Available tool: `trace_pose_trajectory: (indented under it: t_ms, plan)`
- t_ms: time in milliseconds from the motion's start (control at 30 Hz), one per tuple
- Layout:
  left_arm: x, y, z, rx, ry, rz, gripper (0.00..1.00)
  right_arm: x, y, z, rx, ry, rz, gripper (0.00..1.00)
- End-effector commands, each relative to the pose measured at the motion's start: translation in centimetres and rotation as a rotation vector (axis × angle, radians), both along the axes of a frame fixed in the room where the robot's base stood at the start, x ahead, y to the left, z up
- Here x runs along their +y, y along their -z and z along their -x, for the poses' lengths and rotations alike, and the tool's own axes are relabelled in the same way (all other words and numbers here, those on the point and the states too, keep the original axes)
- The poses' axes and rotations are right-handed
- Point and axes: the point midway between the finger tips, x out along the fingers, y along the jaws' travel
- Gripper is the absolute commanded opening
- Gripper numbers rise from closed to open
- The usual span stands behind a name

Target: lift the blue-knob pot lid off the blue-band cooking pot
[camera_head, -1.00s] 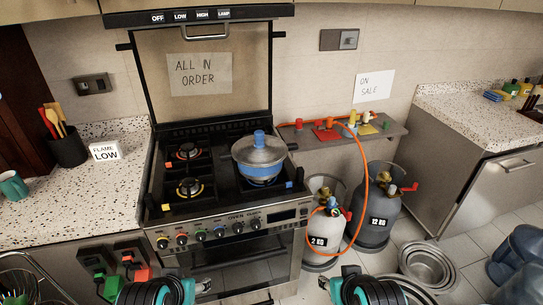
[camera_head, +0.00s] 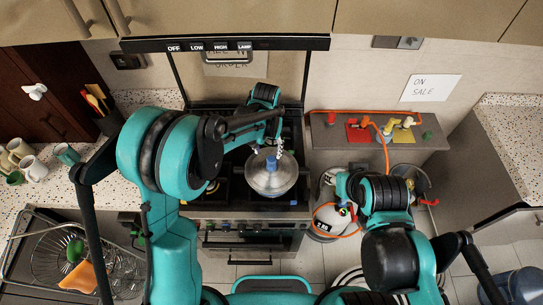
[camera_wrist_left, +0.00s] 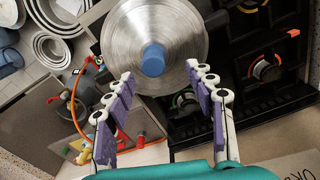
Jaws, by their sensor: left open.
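The pot lid (camera_head: 270,182) is a round silver disc with a blue knob (camera_head: 271,164) at its centre. It sits on the cooking pot on the stove's right side, and it hides most of the pot from above. My left gripper (camera_head: 281,146) is just behind the knob in the head view. In the left wrist view its purple-padded fingers (camera_wrist_left: 163,88) are spread open and empty, with the blue knob (camera_wrist_left: 153,61) just beyond the gap between the fingertips. The fingers do not visibly grip the knob. My right arm shows at lower right, but its gripper cannot be made out.
The stove (camera_head: 245,225) has its raised back panel behind the pot. A shelf (camera_head: 440,140) with coloured valves is to its right, above gas cylinders with an orange hose (camera_head: 387,150). A dish rack (camera_head: 45,275) and cups (camera_head: 30,165) are at left.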

Motion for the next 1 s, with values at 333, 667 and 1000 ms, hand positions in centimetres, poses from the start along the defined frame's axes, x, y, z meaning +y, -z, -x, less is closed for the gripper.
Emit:
trace_pose_trajectory:
  t_ms: [333, 667, 1000]
  plan:
    - [-0.7, 3.2, -0.3, 0.014, 0.008, -0.005, 0.55, 0.0, -0.8, 0.0, 0.000, 0.000, 0.000, 0.40]
    - [-1.3, 7.6, -0.4, 0.013, 0.007, -0.005, 0.55, 0.0, -1.6, 0.0, 0.000, 0.000, 0.000, 0.40]
    - [-1.3, 8.0, -0.4, 0.013, 0.007, -0.004, 0.39, 0.0, -1.6, 0.0, 0.000, 0.000, 0.000, 0.40]
